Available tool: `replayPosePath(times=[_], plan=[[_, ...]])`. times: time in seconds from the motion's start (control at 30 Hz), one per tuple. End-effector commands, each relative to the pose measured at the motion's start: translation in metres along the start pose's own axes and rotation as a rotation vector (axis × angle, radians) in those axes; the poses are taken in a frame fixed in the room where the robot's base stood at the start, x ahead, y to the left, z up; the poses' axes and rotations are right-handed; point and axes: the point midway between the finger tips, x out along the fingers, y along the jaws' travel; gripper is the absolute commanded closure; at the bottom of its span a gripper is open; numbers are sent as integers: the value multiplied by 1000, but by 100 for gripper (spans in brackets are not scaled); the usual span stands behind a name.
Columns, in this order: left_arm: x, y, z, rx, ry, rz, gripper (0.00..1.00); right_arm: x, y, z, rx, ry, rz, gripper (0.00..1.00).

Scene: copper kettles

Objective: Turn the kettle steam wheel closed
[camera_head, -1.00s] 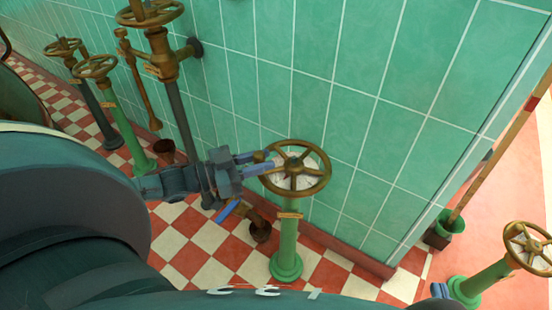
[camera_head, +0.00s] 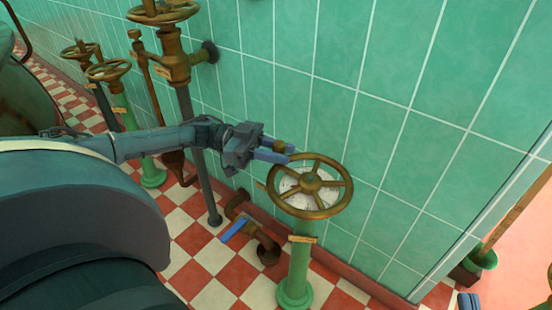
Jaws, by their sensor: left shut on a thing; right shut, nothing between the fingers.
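The steam wheel (camera_head: 344,194) is a brass, spoked handwheel over a pale round dial (camera_head: 292,181). It tops a green pedestal (camera_head: 299,264) in front of the tiled wall. My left gripper (camera_head: 280,149) is at the wheel's upper left edge. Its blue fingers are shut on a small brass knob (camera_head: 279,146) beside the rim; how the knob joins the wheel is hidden. My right gripper (camera_head: 468,303) shows only as a small blue-grey piece at the bottom edge, shut and empty, well right of the pedestal. A dark green rounded body, perhaps a kettle (camera_head: 22,95), is cut off at left.
Other brass wheels on posts stand at left, one on a green post (camera_head: 109,70) and one high on a thick brass valve (camera_head: 163,11). A pipe with a blue lever (camera_head: 234,229) sits low beside the pedestal. A green bucket (camera_head: 482,259) stands by the wall's right end.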

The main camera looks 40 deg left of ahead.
Motion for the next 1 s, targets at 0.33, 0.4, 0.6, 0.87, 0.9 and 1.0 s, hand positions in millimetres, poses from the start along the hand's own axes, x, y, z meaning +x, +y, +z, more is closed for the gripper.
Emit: replayPosePath(times=[0.33, 0.4, 0.6, 0.87, 0.9, 1.0], plan=[[3, -8, 0, 0, 0, -12, 100, 0, 0, 0, 7, 1, 0, 100], [3, -8, 0, 0, 0, -13, 100, 0, 0, 0, 7, 1, 0, 100], [4, -8, 0, 0, 1, -14, 100, 0, 0, 0, 8, 1, 0, 100], [4, -8, -1, 1, 2, -13, 69, 0, 0, 0, 7, 1, -1, 100], [4, -8, 0, 1, 2, -12, 66, 0, 0, 0, 7, 2, -1, 100], [4, -8, 0, 1, 1, -11, 58, 0, 0, 0, 7, 2, -1, 100]])
